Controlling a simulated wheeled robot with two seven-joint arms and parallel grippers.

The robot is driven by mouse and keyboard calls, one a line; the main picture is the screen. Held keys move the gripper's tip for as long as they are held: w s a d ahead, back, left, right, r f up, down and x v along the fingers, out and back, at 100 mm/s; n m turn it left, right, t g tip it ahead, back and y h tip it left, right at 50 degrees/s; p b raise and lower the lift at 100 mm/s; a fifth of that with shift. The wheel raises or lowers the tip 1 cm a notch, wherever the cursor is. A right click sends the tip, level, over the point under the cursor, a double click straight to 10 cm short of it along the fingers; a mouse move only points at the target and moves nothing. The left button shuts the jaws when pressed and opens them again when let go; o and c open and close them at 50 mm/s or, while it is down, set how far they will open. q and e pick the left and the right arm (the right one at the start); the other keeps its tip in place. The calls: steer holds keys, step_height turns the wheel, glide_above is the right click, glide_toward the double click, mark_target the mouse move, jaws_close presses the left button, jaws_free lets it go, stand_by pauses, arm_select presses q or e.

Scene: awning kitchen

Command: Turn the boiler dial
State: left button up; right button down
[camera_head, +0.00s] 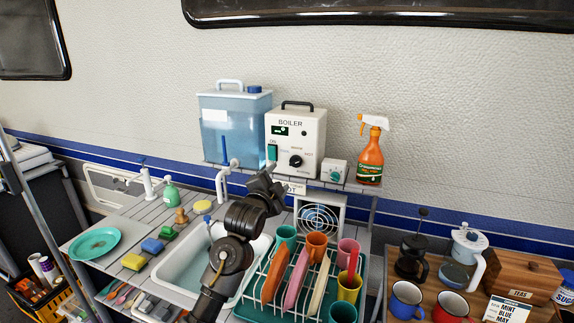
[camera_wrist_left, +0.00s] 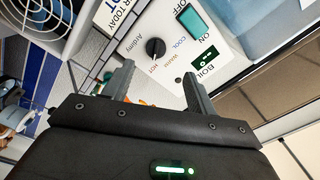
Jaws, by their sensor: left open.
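The white boiler (camera_head: 312,128) stands on a shelf against the wall, with a black dial (camera_head: 296,161) low on its front face. My left gripper (camera_head: 268,176) is just in front of and below the boiler, to the left of the dial in the head view. In the left wrist view the dial (camera_wrist_left: 155,47) lies just beyond the open, empty fingers (camera_wrist_left: 157,78), roughly between them and apart from them. Printed words such as HOT and COOL surround it. A green switch (camera_wrist_left: 194,20) sits beside the words. My right gripper is not in view.
A blue water tank (camera_head: 235,125) stands left of the boiler; a small white box with a green knob (camera_head: 335,173) and an orange spray bottle (camera_head: 370,155) stand right. Below are a sink (camera_head: 183,271), a full dish rack (camera_head: 262,312) and a fan (camera_head: 320,214).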

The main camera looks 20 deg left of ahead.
mark_target(292, 164)
arm_select(q)
steer(key=w, duration=0.3)
steer(key=w+d+p, duration=0.1)
steer(key=w, duration=0.2)
steer(key=w+p, duration=0.1)
steer(key=w, duration=0.2)
steer(key=shift+w+d, duration=0.15)
steer(key=shift+w, duration=0.1)
steer(key=shift+w+d+f, duration=0.1)
steer(key=shift+w, duration=0.5)
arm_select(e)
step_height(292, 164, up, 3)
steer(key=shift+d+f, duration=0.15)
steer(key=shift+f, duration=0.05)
arm_select(q)
steer(key=c, duration=0.9)
steer(key=shift+c, duration=0.3)
